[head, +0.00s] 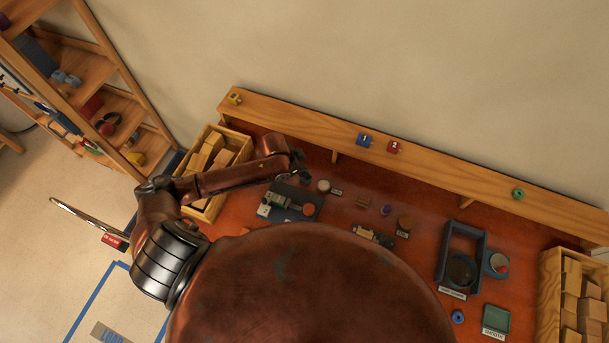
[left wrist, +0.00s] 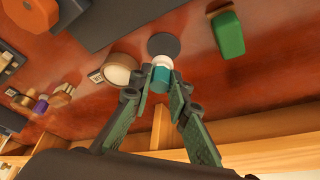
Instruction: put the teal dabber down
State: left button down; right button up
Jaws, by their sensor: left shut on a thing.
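The teal dabber (left wrist: 160,83) is a small teal cylinder with a white end, seen in the left wrist view. My left gripper (left wrist: 160,88) is shut on it, the green-padded fingers on either side. A dark round disc (left wrist: 164,45) lies on the red-brown bench just beyond the white end. I cannot tell whether the dabber touches disc or bench. In the head view my left gripper (head: 299,165) is over the bench's back left part; the dabber cannot be made out there. My right gripper is in neither view.
A round cream-topped pot (left wrist: 120,69) stands close beside the dabber; it also shows in the head view (head: 323,185). A dark mat (head: 303,197) lies in front, with a green block (left wrist: 228,34) nearby. A wooden ledge (head: 310,122) runs behind; a block crate (head: 205,205) stands left.

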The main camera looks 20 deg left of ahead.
pick_arm(q)
jog(key=shift+s+f, duration=0.15)
jog(key=shift+f, duration=1.1)
jog(key=c, duration=1.8)
grip_release()
jog(key=shift+f, duration=0.1)
jog(key=v, duration=1.2)
jog(key=shift+d, duration=0.1)
